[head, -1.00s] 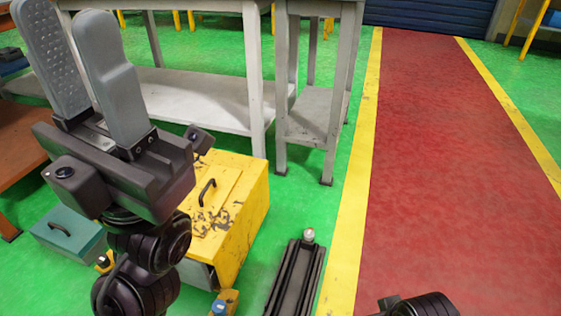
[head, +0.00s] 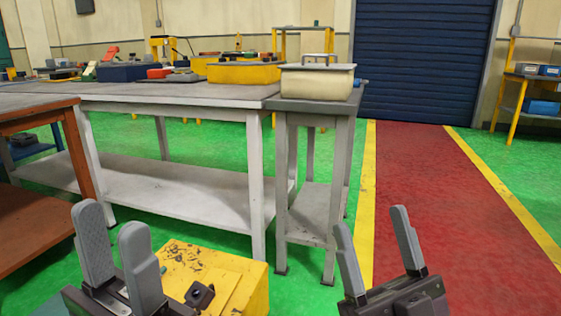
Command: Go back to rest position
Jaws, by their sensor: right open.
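My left gripper (head: 110,217) is low at the left of the head view, its two grey fingers pointing up. The fingers stand apart with nothing between them. My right gripper (head: 370,218) is low and right of centre, fingers up, wide open and empty. Both grippers are in front of the tables and touch nothing that I can see. Most of both arms is below the picture.
A long grey table (head: 170,92) with boxes and tools stands ahead. A small grey stand (head: 300,105) holds a cream container (head: 318,82). A yellow floor box (head: 235,272) is behind my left gripper. The red walkway (head: 430,190) is clear.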

